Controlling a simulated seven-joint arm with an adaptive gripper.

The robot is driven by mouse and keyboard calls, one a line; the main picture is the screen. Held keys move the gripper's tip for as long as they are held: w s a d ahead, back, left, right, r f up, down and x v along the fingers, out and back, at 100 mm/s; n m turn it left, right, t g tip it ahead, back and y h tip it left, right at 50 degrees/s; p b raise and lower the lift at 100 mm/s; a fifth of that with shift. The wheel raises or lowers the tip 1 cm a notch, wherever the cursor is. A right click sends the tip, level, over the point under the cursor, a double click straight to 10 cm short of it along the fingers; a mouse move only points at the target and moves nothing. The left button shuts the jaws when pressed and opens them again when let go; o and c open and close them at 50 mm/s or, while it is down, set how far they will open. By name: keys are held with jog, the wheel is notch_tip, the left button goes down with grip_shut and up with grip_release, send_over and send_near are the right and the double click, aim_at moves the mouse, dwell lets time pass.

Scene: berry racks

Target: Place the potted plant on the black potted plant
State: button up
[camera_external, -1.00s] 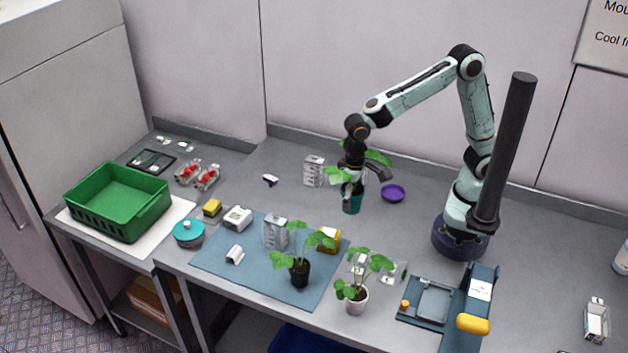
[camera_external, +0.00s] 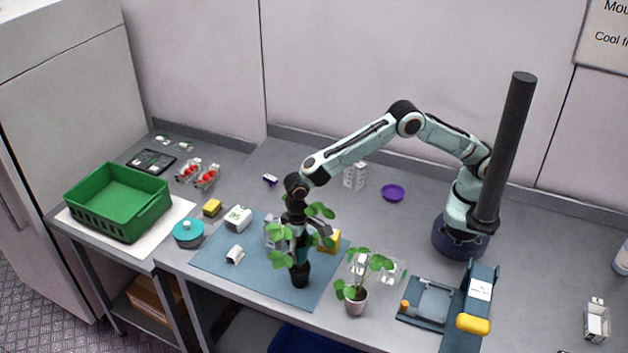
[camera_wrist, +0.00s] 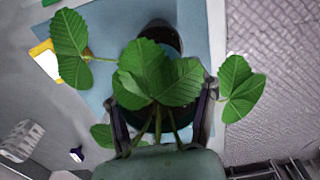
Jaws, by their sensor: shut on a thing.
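My gripper (camera_external: 299,238) is shut on a leafy green plant (camera_wrist: 158,75), with one finger on each side of its pot in the wrist view. The teal pot is mostly hidden by leaves and fingers. I hold this plant above the blue mat, close over the black potted plant. The black pot (camera_external: 300,275) stands upright on the mat (camera_external: 222,262). It also shows in the wrist view (camera_wrist: 163,36), just beyond the held leaves. Leaves of the two plants overlap in the external view, so contact between them cannot be told.
A yellow container (camera_external: 331,241) and a white item (camera_external: 235,255) are on the mat. A green crate (camera_external: 117,205) is at left.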

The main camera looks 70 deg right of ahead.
jog(key=shift+f, duration=1.3)
jog(key=shift+f, duration=0.15)
jog(key=o, duration=1.2)
